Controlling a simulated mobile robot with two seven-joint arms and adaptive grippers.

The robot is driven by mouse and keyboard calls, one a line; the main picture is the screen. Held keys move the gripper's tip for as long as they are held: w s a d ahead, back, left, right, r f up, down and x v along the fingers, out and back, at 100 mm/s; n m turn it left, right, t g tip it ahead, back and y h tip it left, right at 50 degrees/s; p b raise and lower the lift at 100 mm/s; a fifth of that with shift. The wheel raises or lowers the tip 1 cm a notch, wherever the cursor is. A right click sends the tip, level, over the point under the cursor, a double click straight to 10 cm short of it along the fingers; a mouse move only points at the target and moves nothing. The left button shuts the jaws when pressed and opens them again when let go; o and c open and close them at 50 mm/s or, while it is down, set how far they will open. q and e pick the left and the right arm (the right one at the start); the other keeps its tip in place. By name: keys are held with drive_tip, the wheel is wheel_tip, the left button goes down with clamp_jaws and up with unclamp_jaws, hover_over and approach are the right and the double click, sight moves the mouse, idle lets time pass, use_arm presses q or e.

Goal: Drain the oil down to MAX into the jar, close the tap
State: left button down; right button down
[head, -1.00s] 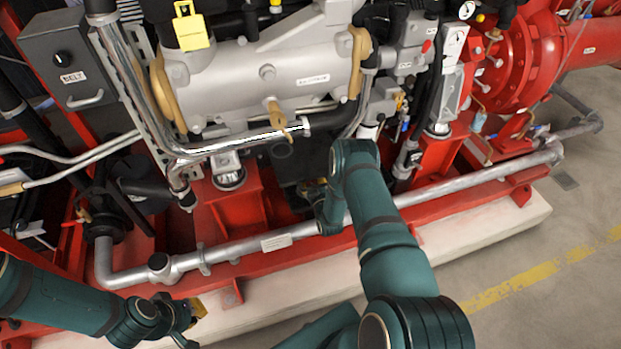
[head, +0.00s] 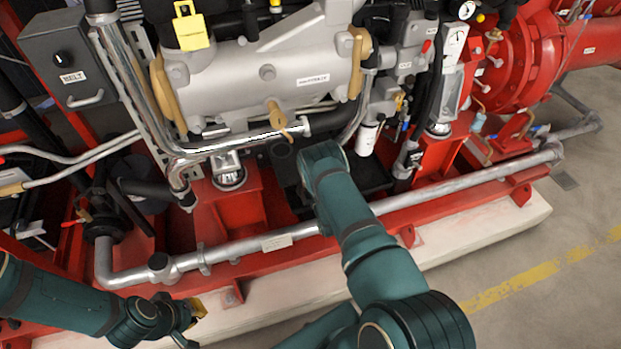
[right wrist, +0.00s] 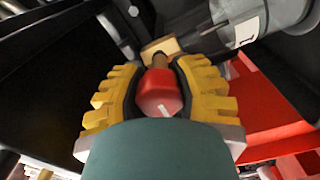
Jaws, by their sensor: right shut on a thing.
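In the right wrist view my right gripper (right wrist: 155,92), with yellow ribbed fingers, is shut around a red tap knob (right wrist: 160,90). The knob has a white mark and sits on a short brass stem (right wrist: 159,58). In the head view my right arm hides this gripper and the tap, low under the grey engine (head: 265,75). My left gripper (head: 192,312) hangs at the lower left in the head view, in front of the red base frame and away from the engine. Its finger gap is unclear. I cannot make out the jar or the oil level.
A silver pipe (head: 225,254) runs along the red base frame, above a pale plinth (head: 300,290). A grey box labelled BELT (head: 70,60) is at the upper left. A large grey labelled cylinder (right wrist: 255,25) is close to the right gripper. Open floor (head: 560,240) lies to the right.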

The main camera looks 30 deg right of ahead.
drive_tip(key=shift+s+f+n, duration=0.1)
drive_tip(key=shift+n, duration=0.3)
drive_tip(key=c, duration=0.6)
unclamp_jaws()
drive_tip(key=v, duration=1.2)
